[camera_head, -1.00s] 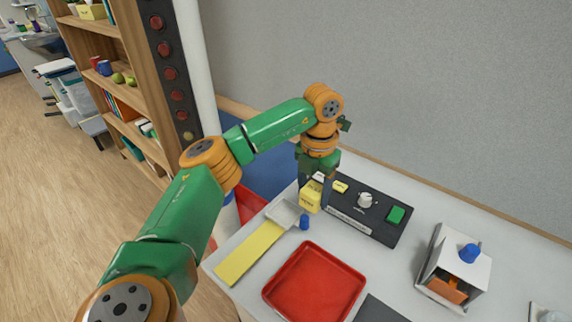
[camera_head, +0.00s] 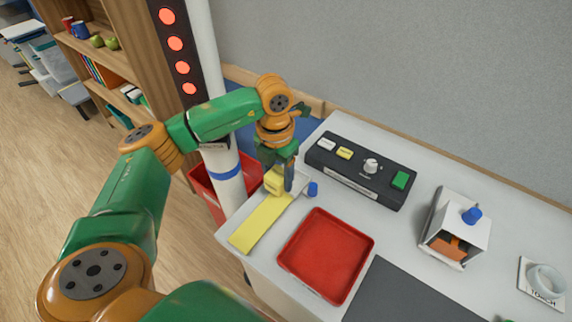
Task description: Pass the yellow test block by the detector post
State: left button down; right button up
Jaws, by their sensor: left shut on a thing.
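The yellow test block (camera_head: 273,183) is held in my left gripper (camera_head: 282,183), which points down and is shut on it. The gripper's fingers hide part of the block. The block is just right of the white detector post (camera_head: 219,125), over the far end of a yellow strip (camera_head: 259,224); I cannot tell whether it touches the surface. The post has a blue band (camera_head: 221,174) and a dark panel (camera_head: 173,21) with several lamps glowing bright red. My right gripper is out of view.
A small blue peg (camera_head: 313,189) stands close right of the gripper. A black control box (camera_head: 330,168) with a knob and green button lies behind. A red tray (camera_head: 326,250) is in front. Right are a white stand with blue knob (camera_head: 453,232) and a white ring (camera_head: 546,281).

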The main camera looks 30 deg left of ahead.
pick_arm(q)
jog(key=s+p, duration=0.1)
jog(key=s, duration=0.8)
jog(key=shift+s+a, duration=0.25)
jog(key=shift+s, duration=0.05)
dwell(1.3)
